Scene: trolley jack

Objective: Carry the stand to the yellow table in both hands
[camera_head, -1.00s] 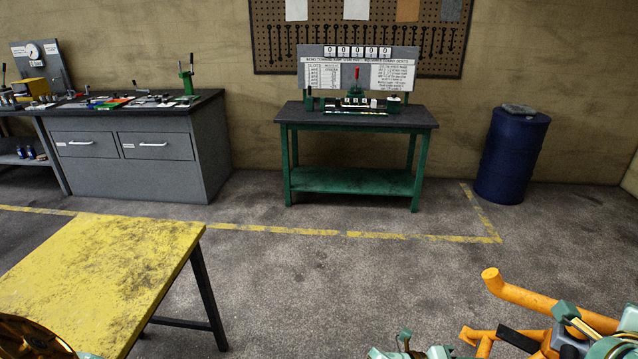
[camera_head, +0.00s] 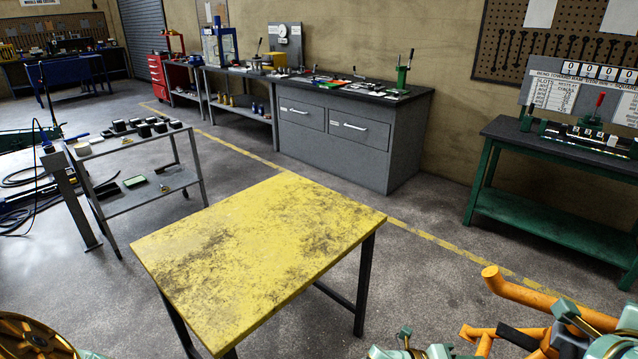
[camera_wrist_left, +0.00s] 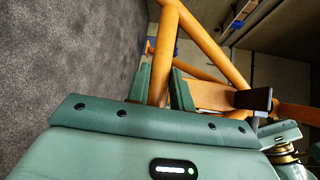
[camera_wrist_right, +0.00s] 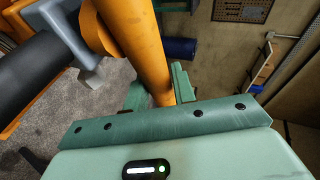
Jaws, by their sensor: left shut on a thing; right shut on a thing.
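The yellow table (camera_head: 260,250) stands in the middle foreground of the head view, its worn top bare. The orange stand (camera_head: 535,298) shows in part at the bottom right of that view, right of the table and apart from it; its lower part is cut off. In the left wrist view my left gripper (camera_wrist_left: 160,88) is shut on an orange tube of the stand (camera_wrist_left: 160,62). In the right wrist view my right gripper (camera_wrist_right: 158,92) is shut on another thick orange tube (camera_wrist_right: 140,45).
A grey shelf trolley (camera_head: 150,185) stands left of the yellow table. A grey drawer bench (camera_head: 350,140) and a green workbench (camera_head: 560,220) stand along the back wall. Open floor lies right of the yellow table, crossed by a yellow line.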

